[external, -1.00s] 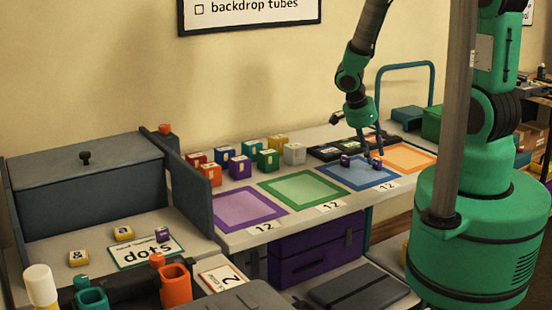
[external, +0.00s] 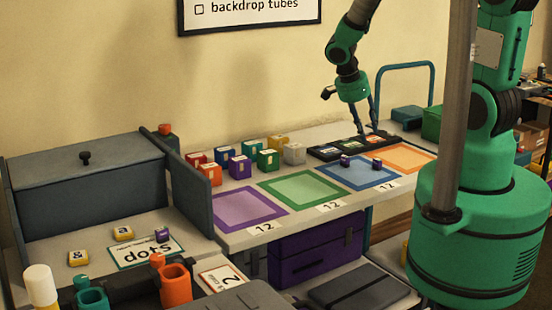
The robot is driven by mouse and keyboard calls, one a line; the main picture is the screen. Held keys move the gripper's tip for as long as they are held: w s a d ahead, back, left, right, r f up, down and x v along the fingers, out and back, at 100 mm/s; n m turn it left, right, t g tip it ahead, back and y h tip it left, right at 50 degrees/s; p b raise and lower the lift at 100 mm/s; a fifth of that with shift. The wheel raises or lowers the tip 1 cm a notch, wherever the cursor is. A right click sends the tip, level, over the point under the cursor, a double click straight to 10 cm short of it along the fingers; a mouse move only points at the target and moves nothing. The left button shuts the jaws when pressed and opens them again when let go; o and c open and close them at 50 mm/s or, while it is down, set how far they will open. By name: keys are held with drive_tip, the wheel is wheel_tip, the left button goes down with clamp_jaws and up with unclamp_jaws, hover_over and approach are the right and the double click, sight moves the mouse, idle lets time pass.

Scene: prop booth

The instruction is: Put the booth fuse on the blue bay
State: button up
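The blue bay (external: 367,182) is a blue-framed square on the bench, between the green and orange squares. Two small dark purple blocks, one on the left (external: 345,160) and one on the right (external: 377,165), sit on it. I cannot tell which item is the booth fuse. My gripper (external: 369,132) points down above the back of the bench, by the black tray (external: 325,152). Its fingers look apart, with nothing seen between them. The tray holds several dark labelled items, partly behind the fingers.
Several coloured cubes (external: 240,167) stand behind the purple square (external: 246,207) and green square (external: 302,188). The orange square (external: 408,157) looks clear. A blue tubular frame (external: 405,66) rises at the back right. A grey divider (external: 190,192) bounds the bench's left.

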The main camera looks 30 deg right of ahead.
idle(0.3)
drive_tip(key=s+a+r+n+t+y, duration=0.1)
drive_tip(key=s+r+n, duration=0.25)
drive_tip(key=r, duration=0.55)
drive_tip(key=s+a+r+n+t+y, duration=0.1)
drive_tip(key=s+a+r+n, duration=0.2)
drive_tip(key=r, duration=0.7)
drive_tip(key=s+r+n+t+y, duration=0.15)
drive_tip(key=s+r+n, duration=0.3)
drive_tip(key=r, duration=0.45)
drive_tip(key=s+a+r+n+t+y, duration=0.1)
drive_tip(key=s+a+r+n+t, duration=0.1)
drive_tip(key=s+r+n, duration=0.4)
drive_tip(key=shift+s+a+r+n, duration=0.4)
drive_tip(key=shift+s+a+n, duration=0.3)
drive_tip(key=shift+s+a, duration=0.25)
